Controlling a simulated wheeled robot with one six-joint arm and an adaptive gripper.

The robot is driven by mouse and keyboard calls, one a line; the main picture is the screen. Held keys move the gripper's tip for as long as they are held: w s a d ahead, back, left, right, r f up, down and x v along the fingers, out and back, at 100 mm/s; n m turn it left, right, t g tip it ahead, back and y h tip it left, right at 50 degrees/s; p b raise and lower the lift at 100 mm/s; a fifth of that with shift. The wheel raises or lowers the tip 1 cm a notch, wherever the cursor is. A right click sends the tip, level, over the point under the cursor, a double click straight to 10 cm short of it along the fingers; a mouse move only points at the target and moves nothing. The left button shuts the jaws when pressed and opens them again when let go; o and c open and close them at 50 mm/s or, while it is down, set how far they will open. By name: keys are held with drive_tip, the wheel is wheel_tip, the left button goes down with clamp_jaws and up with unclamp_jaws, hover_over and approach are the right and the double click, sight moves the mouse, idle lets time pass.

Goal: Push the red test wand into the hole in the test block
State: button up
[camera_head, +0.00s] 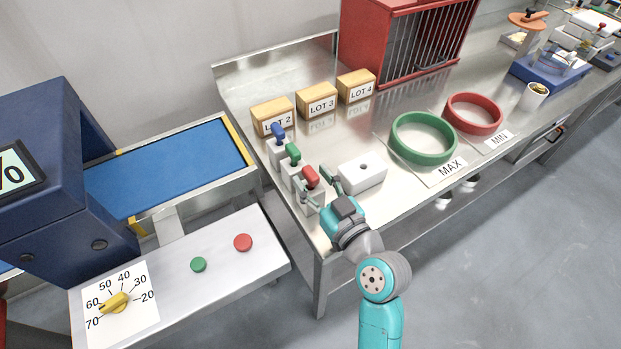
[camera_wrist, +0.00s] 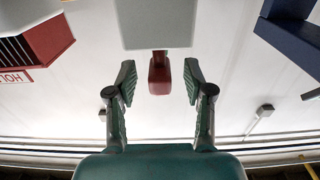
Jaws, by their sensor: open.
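The red test wand (camera_head: 311,176) stands upright in a grey holder near the front left of the steel bench. In the wrist view its red handle (camera_wrist: 159,76) lies between the two finger pads, with clear gaps on both sides. My gripper (camera_head: 317,186) is open around the wand and does not appear to touch it; its open fingers also show in the wrist view (camera_wrist: 160,88). The white test block (camera_head: 364,180) stands just right of my gripper, with a dark empty hole (camera_head: 363,167) in its top. The wand's lower end is hidden in its holder.
A green wand (camera_head: 292,152) and a blue wand (camera_head: 278,133) stand in holders behind the red one. The green MAX ring (camera_head: 424,157) lies right of the test block. Several LOT boxes (camera_head: 317,103) line the back. The blue conveyor (camera_head: 165,170) is at left.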

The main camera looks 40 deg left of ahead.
drive_tip(key=shift+x, duration=0.75)
drive_tip(key=shift+c, duration=0.2)
drive_tip(key=c, duration=0.9)
drive_tip(key=shift+r, duration=0.1)
